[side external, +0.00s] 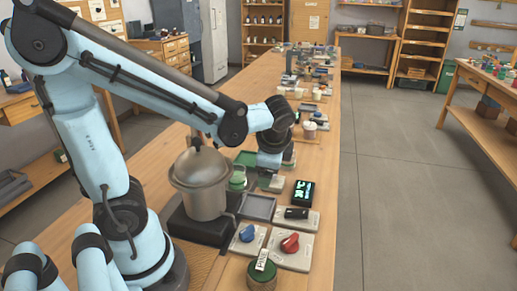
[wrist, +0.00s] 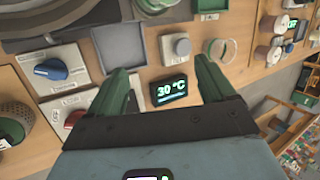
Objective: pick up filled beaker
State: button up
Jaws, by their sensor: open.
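A small glass beaker with pale contents and green at its rim (side external: 238,178) stands beside the metal still. What looks like the same beaker is cut off at the top edge of the wrist view (wrist: 155,5). A clear round vessel with a greenish rim (wrist: 222,50) stands farther right in the wrist view; I cannot tell whether it holds liquid. My gripper (wrist: 165,82) is open, with two green fingers apart and nothing between them. In the side view my gripper (side external: 270,160) hangs over the bench right of the still, its fingertips hard to make out.
The metal still (side external: 201,182) stands on a dark base. A grey tray (side external: 258,207), a display reading 30 °C (wrist: 170,91), a blue knob (side external: 247,233) and a red knob (side external: 290,243) crowd the bench.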

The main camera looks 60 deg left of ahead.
aim_at(237, 178)
jog(key=a+f+m+g+y, duration=0.1)
jog(key=m+g+y, duration=0.1)
jog(key=a+f+m+g+y, duration=0.1)
jog(key=a+f+g+y, duration=0.1)
jog(key=a+f+m+g+y, duration=0.1)
jog(key=a+m+g+y, duration=0.1)
jog(key=shift+a+f+m+g, duration=0.2)
jog(key=shift+f+m+g, duration=0.1)
jog(key=shift+g, duration=0.1)
jog(key=shift+x, duration=3.8)
jog(key=shift+s+r, duration=0.1)
jog(key=shift+r, duration=0.1)
jog(key=c, duration=1.1)
jog(key=shift+r, duration=0.15)
